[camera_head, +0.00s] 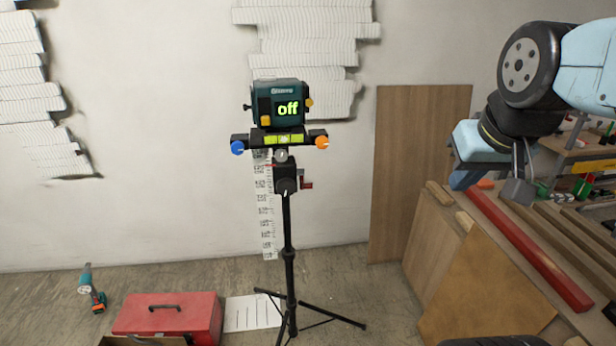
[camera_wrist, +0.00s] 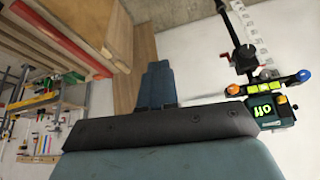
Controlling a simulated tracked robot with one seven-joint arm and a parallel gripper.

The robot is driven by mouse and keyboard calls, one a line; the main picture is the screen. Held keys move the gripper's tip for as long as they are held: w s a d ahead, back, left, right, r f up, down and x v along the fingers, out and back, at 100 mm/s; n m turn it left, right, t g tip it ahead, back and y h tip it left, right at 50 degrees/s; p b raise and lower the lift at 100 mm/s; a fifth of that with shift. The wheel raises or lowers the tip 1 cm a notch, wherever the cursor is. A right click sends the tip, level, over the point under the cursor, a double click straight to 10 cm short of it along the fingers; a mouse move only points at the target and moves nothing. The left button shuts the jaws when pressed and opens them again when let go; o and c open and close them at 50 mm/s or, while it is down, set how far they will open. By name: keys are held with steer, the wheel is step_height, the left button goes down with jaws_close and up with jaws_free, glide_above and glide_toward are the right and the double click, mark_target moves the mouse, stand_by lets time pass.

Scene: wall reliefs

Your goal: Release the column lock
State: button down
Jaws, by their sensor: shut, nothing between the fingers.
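A black tripod (camera_head: 289,255) stands upright on the floor in front of the wall. Its centre column carries a black head (camera_head: 286,178) with a red crank lever (camera_head: 306,184) on its right side and a grey round knob (camera_head: 281,156) above. Which of these is the column lock I cannot tell for sure. A teal laser level (camera_head: 277,103) reading "off" sits on top. The tripod also shows sideways in the wrist view (camera_wrist: 244,57). My gripper (camera_head: 463,182) is at the right, well apart from the tripod; its blue fingers (camera_wrist: 157,85) are together and empty.
A wooden workbench with a red beam (camera_head: 530,248) fills the right side. A plywood board (camera_head: 420,170) leans on the wall. A red toolbox (camera_head: 170,316) and a drill (camera_head: 92,290) are on the floor at left. The air between gripper and tripod is clear.

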steer(key=shift+w, duration=0.1)
steer(key=w+a+f+n+g+h, duration=0.1)
steer(key=w+a+f+n, duration=0.1)
steer(key=w+f+n, duration=0.55)
steer(key=w+a+f+n+h, duration=0.15)
steer(key=w+f, duration=0.35)
steer(key=w, duration=0.5)
steer(key=w+a+f+n+y, duration=0.3)
steer(key=w+a+n+y, duration=0.1)
steer(key=a, duration=0.2)
steer(key=w+a+f+n+y, duration=0.3)
steer(key=w+a+n+y, duration=0.1)
steer(key=a, duration=0.3)
steer(key=shift+w+f+n+t, duration=0.3)
steer(key=shift+w+n, duration=0.4)
steer(key=shift+w, duration=0.1)
steer(key=shift+a+f+y, duration=0.1)
steer(key=shift+a+y, duration=0.05)
steer(key=shift+y, duration=0.1)
steer(key=w+a+f, duration=0.5)
steer(key=w+f, duration=0.1)
steer(key=w, duration=0.2)
steer(key=shift+a+f, duration=0.15)
steer(key=shift+f, duration=0.2)
